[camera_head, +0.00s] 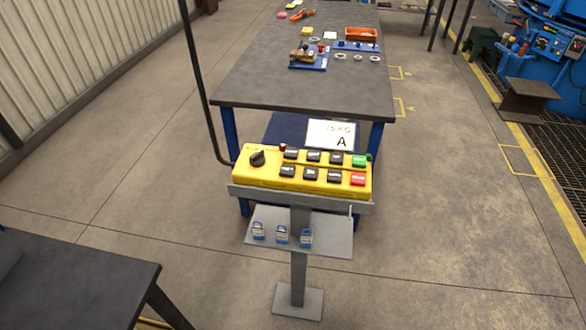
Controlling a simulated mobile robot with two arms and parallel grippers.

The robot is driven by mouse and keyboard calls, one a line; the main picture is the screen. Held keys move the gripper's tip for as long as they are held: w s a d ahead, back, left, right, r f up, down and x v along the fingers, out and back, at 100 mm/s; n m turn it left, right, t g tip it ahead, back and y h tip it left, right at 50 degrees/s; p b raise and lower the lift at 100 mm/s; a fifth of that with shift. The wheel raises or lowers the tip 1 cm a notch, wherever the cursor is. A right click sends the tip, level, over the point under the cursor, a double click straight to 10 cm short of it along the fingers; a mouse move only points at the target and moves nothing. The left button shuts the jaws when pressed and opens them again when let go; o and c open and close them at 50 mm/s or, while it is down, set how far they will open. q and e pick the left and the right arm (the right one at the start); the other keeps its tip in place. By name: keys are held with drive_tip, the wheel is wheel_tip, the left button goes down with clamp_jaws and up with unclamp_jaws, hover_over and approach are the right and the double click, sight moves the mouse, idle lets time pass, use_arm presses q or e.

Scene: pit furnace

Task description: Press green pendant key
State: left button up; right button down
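The yellow pendant (275,180) lies on a grey stand ahead of me, near the middle of the head view. Its green key (359,160) is at the upper right end of the box. A red key (358,179) sits just below the green one. Several black keys (313,156) fill two rows to the left, and a black rotary knob (257,158) is at the left end. A black cable runs up from the pendant's left end. Neither of my grippers shows in this view.
A small shelf (335,240) below the pendant holds blue padlocks (282,235). A grey workbench (260,80) with parts stands behind, with a white card (331,134) marked A. A dark table (75,290) is at the lower left.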

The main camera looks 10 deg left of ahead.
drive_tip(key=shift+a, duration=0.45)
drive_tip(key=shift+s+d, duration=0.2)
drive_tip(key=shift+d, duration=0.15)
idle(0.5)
